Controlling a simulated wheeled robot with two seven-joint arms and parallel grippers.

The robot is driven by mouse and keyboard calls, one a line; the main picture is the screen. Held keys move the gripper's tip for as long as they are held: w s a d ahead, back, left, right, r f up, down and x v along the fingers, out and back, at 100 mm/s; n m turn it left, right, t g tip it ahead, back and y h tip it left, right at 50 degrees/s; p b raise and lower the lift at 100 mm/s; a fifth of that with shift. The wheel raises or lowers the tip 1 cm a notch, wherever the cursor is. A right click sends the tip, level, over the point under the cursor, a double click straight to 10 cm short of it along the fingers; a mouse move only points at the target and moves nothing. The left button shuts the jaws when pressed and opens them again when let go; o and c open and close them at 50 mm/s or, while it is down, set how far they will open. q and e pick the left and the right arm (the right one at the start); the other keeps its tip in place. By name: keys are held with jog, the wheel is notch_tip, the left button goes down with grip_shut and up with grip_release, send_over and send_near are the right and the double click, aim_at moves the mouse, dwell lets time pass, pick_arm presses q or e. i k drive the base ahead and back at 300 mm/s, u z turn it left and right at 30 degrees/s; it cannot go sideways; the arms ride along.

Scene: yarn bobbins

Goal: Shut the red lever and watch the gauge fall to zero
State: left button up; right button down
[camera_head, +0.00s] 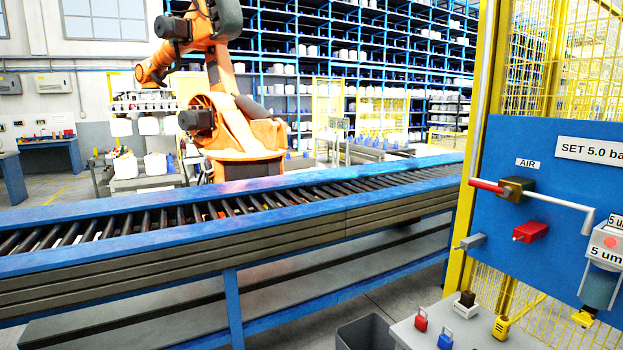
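A red lever (486,186) sticks out to the left from a brass valve (515,189) on a blue panel (553,155) at the right, under an "AIR" label. A grey pipe (560,202) runs right from the valve and bends down. A second red piece (530,231) sits below the valve; I cannot tell what it is. A filter unit marked "5 um" (605,245) is cut by the right edge. No gauge dial is clearly visible. Neither of my grippers is in view.
A grey bench top (470,337) below the panel holds a red padlock (421,320), a blue padlock (445,339) and a yellow item (502,327). A yellow post (475,150) edges the panel. A roller conveyor (230,206) crosses the view before an orange robot arm (235,130). A dark bin (365,333) stands below.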

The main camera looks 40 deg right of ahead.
aim_at(504, 192)
jog(key=i, duration=1.75)
jog(key=z, duration=1)
jog(key=i, duration=0.9)
jog(key=z, duration=1.55)
jog(key=i, duration=0.4)
jog(key=z, duration=0.2)
